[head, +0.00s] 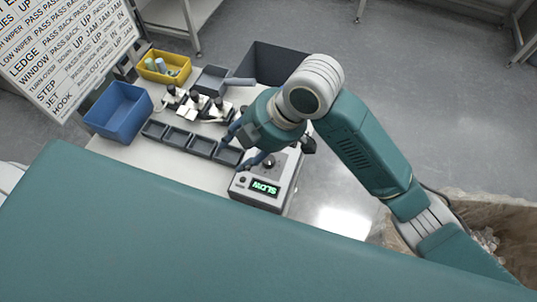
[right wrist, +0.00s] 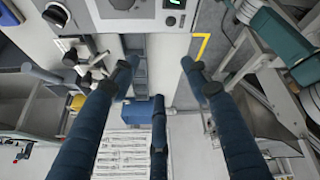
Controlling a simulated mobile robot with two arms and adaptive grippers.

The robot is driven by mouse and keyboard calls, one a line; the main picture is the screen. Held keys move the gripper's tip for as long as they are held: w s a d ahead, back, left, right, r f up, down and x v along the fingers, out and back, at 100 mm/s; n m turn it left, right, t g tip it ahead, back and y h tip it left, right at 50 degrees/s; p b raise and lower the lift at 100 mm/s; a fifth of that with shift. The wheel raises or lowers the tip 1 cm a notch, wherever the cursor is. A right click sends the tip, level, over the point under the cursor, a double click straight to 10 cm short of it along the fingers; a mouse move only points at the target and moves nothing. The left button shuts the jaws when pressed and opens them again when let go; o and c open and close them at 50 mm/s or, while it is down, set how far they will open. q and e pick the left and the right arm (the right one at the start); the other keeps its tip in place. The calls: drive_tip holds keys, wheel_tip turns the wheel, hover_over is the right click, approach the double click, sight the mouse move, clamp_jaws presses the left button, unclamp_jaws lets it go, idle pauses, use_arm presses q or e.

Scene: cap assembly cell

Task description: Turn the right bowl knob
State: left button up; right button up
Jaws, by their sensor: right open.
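A light grey control box (head: 253,199) stands at the near right corner of the table, with a lit green display reading SLOW upside down. A dark round knob (head: 268,161) sits on its top, and a small black button is beside the display. My right gripper (head: 237,150) is open and empty over the table beside the box, its dark blue fingers spread. In the right wrist view its fingers (right wrist: 160,78) are apart with nothing between them. The box panel (right wrist: 145,24) shows at the top edge there, the knob partly cut off. My left gripper is not in view.
A row of grey trays (head: 176,137) lies left of the gripper, with black-and-white fixtures (head: 195,105) behind. A blue bin (head: 118,112) and a yellow bin (head: 163,67) stand farther left. A dark open bin (head: 275,62) is behind the arm. A printed sign hangs upper left.

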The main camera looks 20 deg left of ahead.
drive_tip(key=n+h, duration=0.1)
drive_tip(key=n, duration=0.1)
wheel_tip(320, 180, up, 2)
drive_tip(key=n+h, duration=0.5)
hover_over(268, 159)
drive_tip(key=shift+t, duration=0.3)
wheel_tip(268, 159, down, 11)
drive_tip(key=shift+r+p, duration=0.15)
drive_tip(key=shift+p, duration=0.95)
drive_tip(key=c, duration=1.2)
